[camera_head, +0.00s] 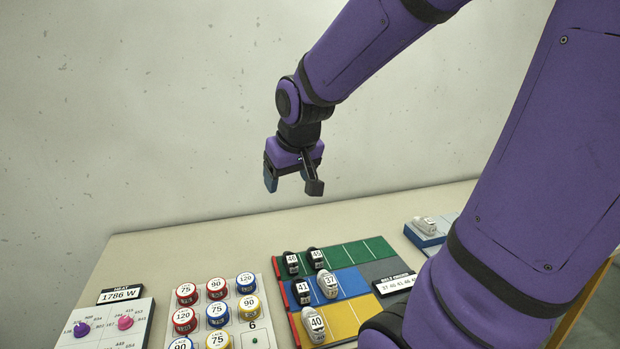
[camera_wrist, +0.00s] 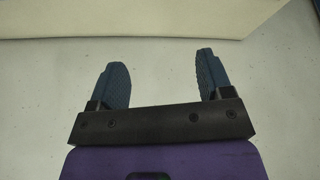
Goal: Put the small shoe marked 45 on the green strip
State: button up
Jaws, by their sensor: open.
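A small black shoe marked 45 (camera_head: 316,259) stands near the left end of the green strip (camera_head: 357,252) on the striped board, in the head view. A black shoe marked 46 (camera_head: 291,264) is just left of it. My gripper (camera_head: 292,182) hangs high above and behind the board, clear of every shoe. Its blue fingers are apart, with nothing between them. The wrist view also shows my gripper (camera_wrist: 161,65) empty, over bare pale surfaces with no shoe in sight.
Shoes marked 41 (camera_head: 302,291) and 37 (camera_head: 328,285) stand on the blue strip, and one marked 40 (camera_head: 314,324) on the yellow. A pale shoe (camera_head: 425,223), its marking unclear, sits on a blue block. Numbered round pieces (camera_head: 217,288) stand left. My arm hides the right foreground.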

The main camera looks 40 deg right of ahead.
jog(key=s+a+r+n, duration=0.1)
jog(key=s+a+r, duration=0.2)
jog(key=s, duration=0.4)
jog(key=s+a+r+n+y, duration=0.1)
jog(key=s+a+r, duration=0.2)
jog(key=s, duration=0.4)
jog(key=shift+a+r, duration=0.2)
jog(key=shift+a, duration=0.45)
